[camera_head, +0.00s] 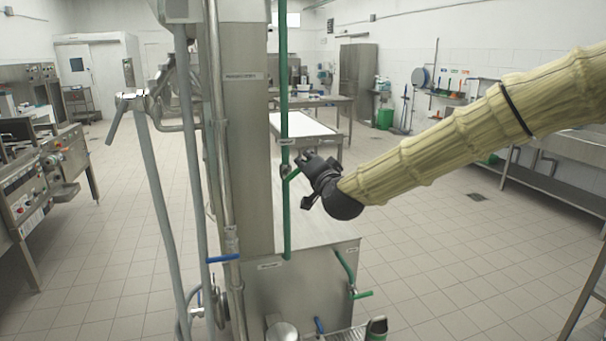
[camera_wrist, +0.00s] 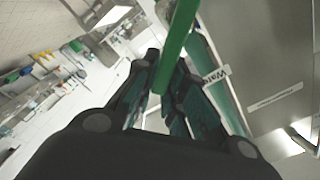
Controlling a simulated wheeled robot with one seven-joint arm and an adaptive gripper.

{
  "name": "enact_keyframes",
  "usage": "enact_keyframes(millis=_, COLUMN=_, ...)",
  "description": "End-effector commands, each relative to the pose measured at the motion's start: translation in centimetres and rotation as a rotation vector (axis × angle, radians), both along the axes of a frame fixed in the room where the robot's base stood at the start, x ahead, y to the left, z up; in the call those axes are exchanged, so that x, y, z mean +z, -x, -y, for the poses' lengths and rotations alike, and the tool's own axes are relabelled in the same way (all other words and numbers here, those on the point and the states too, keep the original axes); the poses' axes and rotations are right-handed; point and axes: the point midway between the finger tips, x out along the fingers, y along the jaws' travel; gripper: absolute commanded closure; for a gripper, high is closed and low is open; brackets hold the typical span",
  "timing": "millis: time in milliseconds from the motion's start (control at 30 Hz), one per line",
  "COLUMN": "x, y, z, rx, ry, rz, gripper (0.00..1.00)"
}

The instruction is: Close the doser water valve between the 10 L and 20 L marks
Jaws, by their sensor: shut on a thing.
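The doser is a tall steel column (camera_head: 245,130) with a vertical green water pipe (camera_head: 284,90) along its right side. A green valve handle (camera_head: 292,175) sticks out from this pipe at mid height. My gripper (camera_head: 303,166) reaches it from the right and is shut on the handle. In the wrist view, the green handle (camera_wrist: 178,45) runs between the two fingers of my gripper (camera_wrist: 160,80). A white label (camera_wrist: 216,76), partly readable as "Wat", sits beside the fingers. I cannot make out the 10 L and 20 L marks or any water level.
A lower green valve handle (camera_head: 362,294) and a blue handle (camera_head: 223,258) are on other pipes. A steel tank (camera_head: 310,285) stands below. Grey hoses (camera_head: 160,190) hang at left. A steel table (camera_head: 305,125) stands behind. The tiled floor (camera_head: 430,240) at right is clear.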

Motion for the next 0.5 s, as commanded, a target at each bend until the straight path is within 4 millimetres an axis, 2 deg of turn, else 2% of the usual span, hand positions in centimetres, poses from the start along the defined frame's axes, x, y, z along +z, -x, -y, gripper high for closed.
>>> enact_keyframes(millis=33, x=-1.0, y=-0.1, z=0.3, rx=-0.003, ry=-0.047, rz=-0.017, gripper=1.0)
enact_keyframes(millis=500, x=-3.1, y=-0.5, z=1.2, rx=-0.001, ry=-0.428, rz=-0.169, gripper=1.0)
